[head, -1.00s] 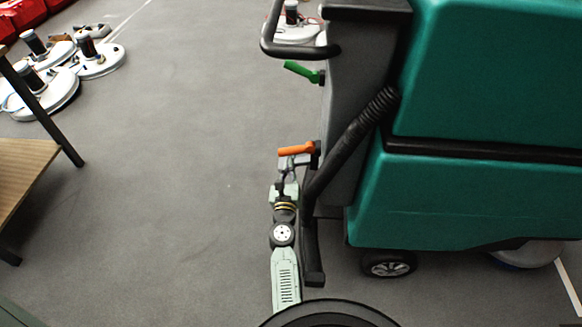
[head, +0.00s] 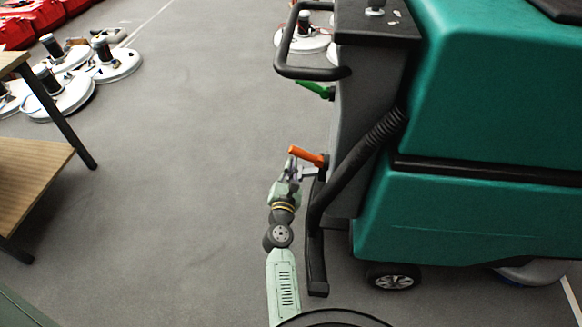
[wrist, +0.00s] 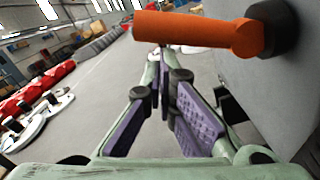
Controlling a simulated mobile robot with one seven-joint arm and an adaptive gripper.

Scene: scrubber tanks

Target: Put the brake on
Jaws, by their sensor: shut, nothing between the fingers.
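An orange lever (head: 307,156) sticks out to the left from a dark pivot on the grey rear panel of the teal scrubber machine (head: 470,215). Its free end is tilted up in the head view. In the wrist view the orange lever (wrist: 195,33) crosses the top, with its black pivot at right. A green lever (head: 315,89) sits farther along the same panel. My gripper (head: 292,168) is just below the orange lever; its purple-padded fingers (wrist: 163,62) are shut and empty. I cannot tell whether the fingertips touch the lever. Neither lever shows a readable label.
A black corrugated hose (head: 355,165) runs down the machine beside my arm. A black handle bar (head: 285,50) juts out above the levers. A wooden table (head: 30,180) stands at left, with white floor-machine discs (head: 65,95) behind it. The grey floor between is clear.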

